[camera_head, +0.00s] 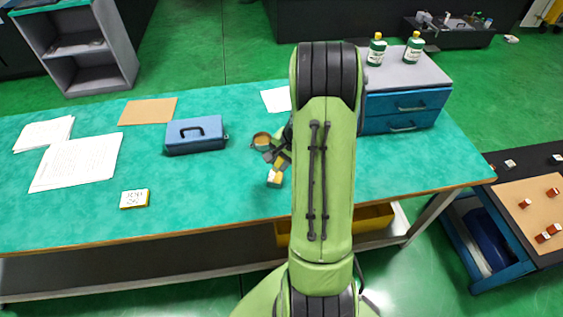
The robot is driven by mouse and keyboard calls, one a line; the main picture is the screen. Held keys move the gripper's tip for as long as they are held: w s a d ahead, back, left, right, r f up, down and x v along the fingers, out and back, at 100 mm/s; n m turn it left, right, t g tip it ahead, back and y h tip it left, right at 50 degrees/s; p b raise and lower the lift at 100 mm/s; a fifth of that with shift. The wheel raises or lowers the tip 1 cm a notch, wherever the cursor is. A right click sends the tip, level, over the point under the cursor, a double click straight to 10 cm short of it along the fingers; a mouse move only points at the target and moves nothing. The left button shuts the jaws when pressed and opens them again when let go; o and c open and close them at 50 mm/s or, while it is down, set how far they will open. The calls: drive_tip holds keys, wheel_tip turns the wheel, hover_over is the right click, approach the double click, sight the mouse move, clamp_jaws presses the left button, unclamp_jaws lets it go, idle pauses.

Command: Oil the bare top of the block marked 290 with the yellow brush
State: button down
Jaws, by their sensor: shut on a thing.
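My gripper (283,157), small and partly hidden by my green arm, is over the teal workbench. It is shut on the yellow brush (275,178), whose pale end points down towards the bench top. I cannot tell whether it touches the surface. A small round pot (261,139) with a brownish inside stands just left of my gripper. Small reddish blocks (541,238) lie on a tan board on the right-hand table. Their markings are too small to read, so I cannot tell which is 290.
On the teal bench (215,215) are a blue box (196,134), a small lettered block (134,199), papers (76,162) and a brown sheet (148,111). Green bottles (376,49) stand on a grey-topped drawer unit (405,108). Green floor separates the bench from the right-hand table (520,267).

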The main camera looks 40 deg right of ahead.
drive_tip(key=shift+r+p, duration=1.1)
drive_tip(key=shift+r, duration=0.6)
